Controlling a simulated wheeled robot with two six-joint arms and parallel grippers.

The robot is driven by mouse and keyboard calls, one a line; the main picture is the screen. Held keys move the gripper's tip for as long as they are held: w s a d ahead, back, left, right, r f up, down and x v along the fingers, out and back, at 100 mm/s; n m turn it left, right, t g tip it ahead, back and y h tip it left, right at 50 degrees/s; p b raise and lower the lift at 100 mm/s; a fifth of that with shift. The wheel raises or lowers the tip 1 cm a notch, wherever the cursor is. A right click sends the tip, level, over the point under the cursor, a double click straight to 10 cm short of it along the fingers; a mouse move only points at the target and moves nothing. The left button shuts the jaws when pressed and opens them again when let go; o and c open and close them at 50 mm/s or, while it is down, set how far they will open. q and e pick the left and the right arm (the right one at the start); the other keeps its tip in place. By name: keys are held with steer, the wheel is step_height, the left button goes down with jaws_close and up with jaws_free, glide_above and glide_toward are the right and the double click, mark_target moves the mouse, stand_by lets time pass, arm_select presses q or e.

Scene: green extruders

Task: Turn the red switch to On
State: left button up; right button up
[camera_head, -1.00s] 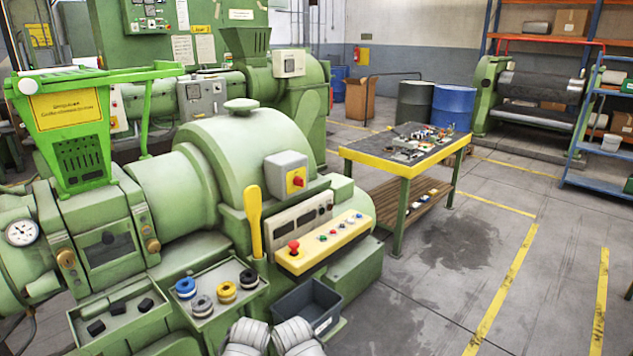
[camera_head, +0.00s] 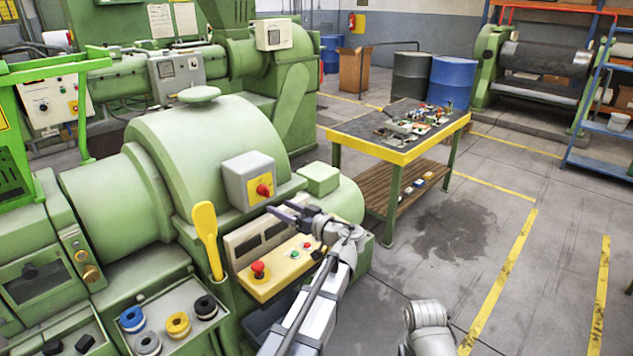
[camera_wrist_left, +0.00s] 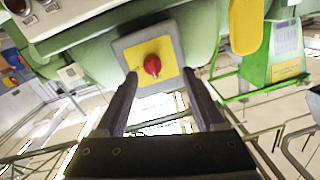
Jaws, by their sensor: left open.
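The red switch (camera_head: 264,190) is a small red knob on a yellow plate, on the face of a grey box (camera_head: 238,179) on the green extruder. In the left wrist view the red switch (camera_wrist_left: 152,65) appears upside down, between and beyond the fingers. My left gripper (camera_head: 284,212) is just below and right of the switch in the head view. It is open and empty, apart from the knob, with its fingers (camera_wrist_left: 160,88) spread on either side of it. A grey part of my other arm shows at the bottom; its gripper is not visible.
Below the box is a yellow control panel with a red mushroom button (camera_head: 258,269). A yellow paddle-shaped handle (camera_head: 207,238) stands left of the panel. A tray (camera_head: 180,318) holds several tape rolls. A yellow-edged workbench (camera_head: 395,156) stands behind to the right. The floor at right is clear.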

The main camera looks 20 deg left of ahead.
mark_target(265, 191)
arm_select(q)
steer(key=w+a+r, duration=0.1)
steer(key=w+a, duration=0.3)
steer(key=a, duration=0.2)
steer(key=shift+w+a+t, duration=0.15)
steer(key=shift+a+t, duration=0.15)
steer(key=shift+c, duration=0.3)
jaws_close()
stand_by(0.4)
